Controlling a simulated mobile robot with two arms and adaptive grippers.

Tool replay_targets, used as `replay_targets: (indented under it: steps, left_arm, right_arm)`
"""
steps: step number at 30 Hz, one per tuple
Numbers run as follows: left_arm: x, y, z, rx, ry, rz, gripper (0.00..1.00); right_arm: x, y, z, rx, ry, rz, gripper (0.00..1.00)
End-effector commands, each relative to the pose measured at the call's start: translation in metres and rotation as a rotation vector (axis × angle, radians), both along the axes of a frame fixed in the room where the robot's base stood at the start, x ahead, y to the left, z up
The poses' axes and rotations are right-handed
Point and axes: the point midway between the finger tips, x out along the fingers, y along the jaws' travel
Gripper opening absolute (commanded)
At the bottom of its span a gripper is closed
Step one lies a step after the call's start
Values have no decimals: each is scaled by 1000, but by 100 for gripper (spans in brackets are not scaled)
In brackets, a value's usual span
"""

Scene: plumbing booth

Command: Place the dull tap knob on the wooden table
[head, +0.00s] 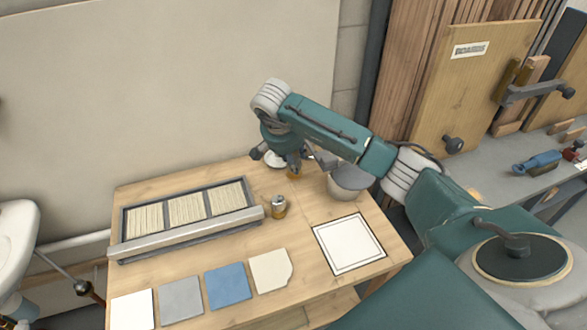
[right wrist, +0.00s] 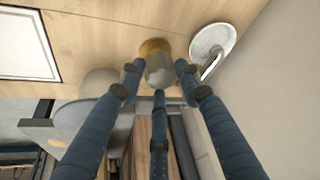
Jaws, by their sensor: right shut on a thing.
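The wooden table (head: 305,207) stands against the wall; its top also shows in the right wrist view (right wrist: 100,22). My right gripper (head: 292,168) is over its back part. In the right wrist view my right gripper (right wrist: 158,75) has its fingers closed around a dull grey knob with a brass-coloured part (right wrist: 158,65). In the head view only a small golden bit of this knob (head: 293,175) shows below the fingers. I cannot tell whether it touches the table. A second small grey and gold knob (head: 278,208) stands on the table. My left gripper is not in view.
A slatted tray (head: 184,255) and several flat tiles (head: 227,287) fill the left and front. A white framed square (head: 349,245) lies at right. A grey bucket (head: 350,182) and a round metal piece (right wrist: 212,42) are close to my right gripper.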

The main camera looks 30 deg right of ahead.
Motion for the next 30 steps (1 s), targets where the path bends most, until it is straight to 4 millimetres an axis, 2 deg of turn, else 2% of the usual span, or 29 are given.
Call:
replay_targets:
  steps: [9, 21, 22, 24, 30]
  left_arm:
    - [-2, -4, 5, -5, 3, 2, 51]
    - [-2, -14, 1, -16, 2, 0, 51]
    - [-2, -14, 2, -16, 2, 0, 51]
    - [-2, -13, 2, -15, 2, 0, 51]
    - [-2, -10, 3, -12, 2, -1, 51]
  right_arm:
    - [-1, 0, -40, 1, 5, -2, 6]
    - [0, 0, -47, -2, 1, 1, 6]
    - [0, 0, -46, -1, 1, 1, 40]
    - [-1, 0, -46, -1, 1, 1, 53]
    - [-1, 0, -46, 0, 2, 1, 53]
